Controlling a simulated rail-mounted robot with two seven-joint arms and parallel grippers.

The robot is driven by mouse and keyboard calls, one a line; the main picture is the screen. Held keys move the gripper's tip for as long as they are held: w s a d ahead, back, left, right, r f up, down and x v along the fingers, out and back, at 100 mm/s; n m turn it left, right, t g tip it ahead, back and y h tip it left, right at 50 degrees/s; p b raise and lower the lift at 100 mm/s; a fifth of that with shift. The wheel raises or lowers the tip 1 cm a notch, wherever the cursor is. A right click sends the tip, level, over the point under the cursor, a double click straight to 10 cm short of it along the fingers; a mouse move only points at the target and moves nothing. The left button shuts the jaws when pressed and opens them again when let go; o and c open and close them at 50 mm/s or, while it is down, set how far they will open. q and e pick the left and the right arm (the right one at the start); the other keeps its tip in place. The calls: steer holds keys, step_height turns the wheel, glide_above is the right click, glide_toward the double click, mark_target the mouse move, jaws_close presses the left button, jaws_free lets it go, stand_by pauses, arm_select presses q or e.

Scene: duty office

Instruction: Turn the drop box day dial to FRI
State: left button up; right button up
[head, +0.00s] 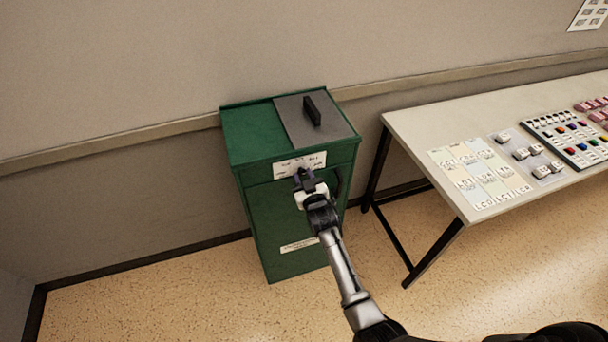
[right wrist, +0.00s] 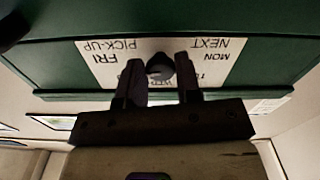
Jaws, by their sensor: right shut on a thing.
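The green drop box (head: 255,215) stands on the floor against the wall. A white label plate (head: 287,167) is on its upper front, and it shows upside down in the right wrist view (right wrist: 215,50). The words FRI, PICK-UP, MON and NEXT can be read there; other text is partly hidden. The dark round day dial (right wrist: 160,68) sits at the middle of the plate. My right gripper (right wrist: 160,80) is shut on the dial, one finger on each side. I cannot tell which day the dial points to. My left gripper is not in view.
The box has a grey lid panel with a black handle (head: 312,110) on top. A table (head: 420,122) with cards, blocks and a keyed panel (head: 568,137) stands to the right. Open floor (head: 150,300) lies in front and to the left.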

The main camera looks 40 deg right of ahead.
steer(key=shift+m+p, duration=0.3)
steer(key=shift+m, duration=0.5)
steer(key=o, duration=0.9)
steer(key=p+v, duration=0.1)
steer(key=v, duration=1.3)
steer(key=shift+p, duration=0.4)
steer(key=shift+w, duration=0.1)
